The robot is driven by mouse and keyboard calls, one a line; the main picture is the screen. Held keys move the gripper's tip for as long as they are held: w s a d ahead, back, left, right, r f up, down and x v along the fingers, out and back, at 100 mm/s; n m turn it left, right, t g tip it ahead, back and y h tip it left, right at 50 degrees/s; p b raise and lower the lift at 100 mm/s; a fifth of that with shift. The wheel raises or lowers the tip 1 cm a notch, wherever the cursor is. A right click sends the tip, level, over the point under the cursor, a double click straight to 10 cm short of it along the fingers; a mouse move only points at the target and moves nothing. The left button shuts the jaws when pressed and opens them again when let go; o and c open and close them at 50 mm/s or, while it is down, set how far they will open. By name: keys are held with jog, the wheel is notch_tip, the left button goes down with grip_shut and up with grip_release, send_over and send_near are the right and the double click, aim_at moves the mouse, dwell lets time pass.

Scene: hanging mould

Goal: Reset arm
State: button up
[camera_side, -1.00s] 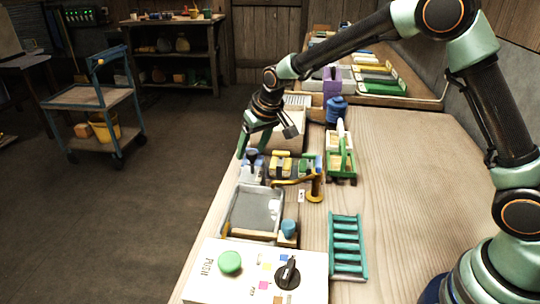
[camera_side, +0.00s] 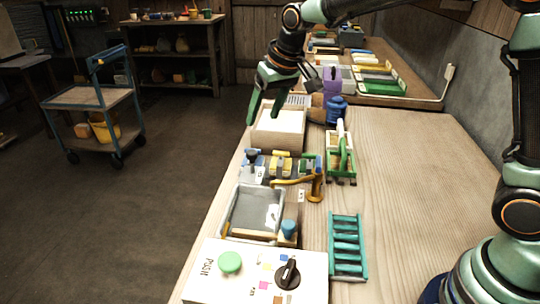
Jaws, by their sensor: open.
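My gripper (camera_side: 282,92) is open and empty. It hangs in the air above the far left part of the wooden table, over and beyond a pale open box (camera_side: 278,136). Its fingers point down, one green finger at the left and a darker one at the right. My arm reaches in from the upper right. No object is between the fingers.
On the table (camera_side: 400,190) stand a grey tray (camera_side: 235,215), a yellow hooked stand (camera_side: 314,185), a green-handled carrier (camera_side: 341,165), a blue jar (camera_side: 336,110), a teal rack (camera_side: 347,245) and a white panel (camera_side: 210,283) with a green button. The table's right side is clear.

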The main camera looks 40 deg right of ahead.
jog(key=s+d+r, duration=0.1)
jog(key=s+d, duration=0.3)
jog(key=s, duration=0.6)
jog(key=s+d+t, duration=0.1)
jog(key=s+d, duration=0.4)
jog(key=s, duration=0.6)
jog(key=shift+d+r+h, duration=0.3)
jog(key=shift+r+h, duration=0.05)
jog(key=shift+h, duration=0.05)
